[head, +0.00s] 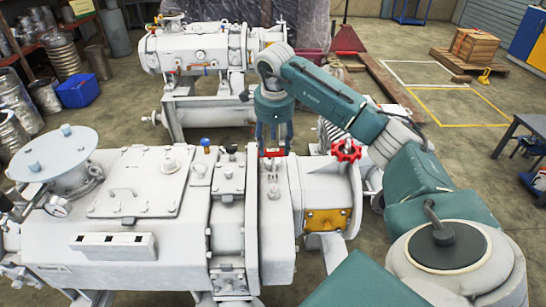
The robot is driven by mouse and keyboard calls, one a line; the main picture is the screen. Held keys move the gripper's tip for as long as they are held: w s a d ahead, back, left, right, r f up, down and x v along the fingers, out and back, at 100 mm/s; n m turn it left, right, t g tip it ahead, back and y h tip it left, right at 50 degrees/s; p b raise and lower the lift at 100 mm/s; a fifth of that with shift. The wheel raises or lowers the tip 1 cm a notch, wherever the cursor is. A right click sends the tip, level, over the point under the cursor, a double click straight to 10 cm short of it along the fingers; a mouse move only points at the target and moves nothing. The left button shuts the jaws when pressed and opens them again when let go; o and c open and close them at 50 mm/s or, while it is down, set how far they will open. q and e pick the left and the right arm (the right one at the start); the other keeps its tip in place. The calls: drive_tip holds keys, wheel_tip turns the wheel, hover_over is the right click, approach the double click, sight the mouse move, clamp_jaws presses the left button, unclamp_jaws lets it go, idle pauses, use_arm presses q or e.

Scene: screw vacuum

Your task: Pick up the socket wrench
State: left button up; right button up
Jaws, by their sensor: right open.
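My right arm comes in from the right, and its gripper (273,147) points down over the white vacuum pump (140,215), near the bolted flange joint at its middle. The gripper's slim blue-grey fingers are open. A small red part (272,153) shows at the fingertips. I cannot tell what it is or whether the fingers touch it. I cannot make out a socket wrench for certain. My left gripper is not in view.
A red handwheel (346,150) stands on the pump just right of the gripper. A second white pump (200,50) is behind. A blue crate (78,90) lies on the floor at left, and a wooden crate (474,47) sits at back right. The right floor is mostly clear.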

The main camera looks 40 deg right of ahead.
sight(271, 153)
drive_tip(key=f, duration=0.1)
drive_tip(key=f+p, duration=0.1)
drive_tip(key=f, duration=0.2)
drive_tip(key=shift+w+a+f+p, duration=0.2)
drive_tip(key=shift+w+p, duration=0.15)
drive_tip(key=shift+w+d+f, duration=0.1)
drive_tip(key=shift+f, duration=0.3)
drive_tip(key=shift+c, duration=0.5)
clamp_jaws()
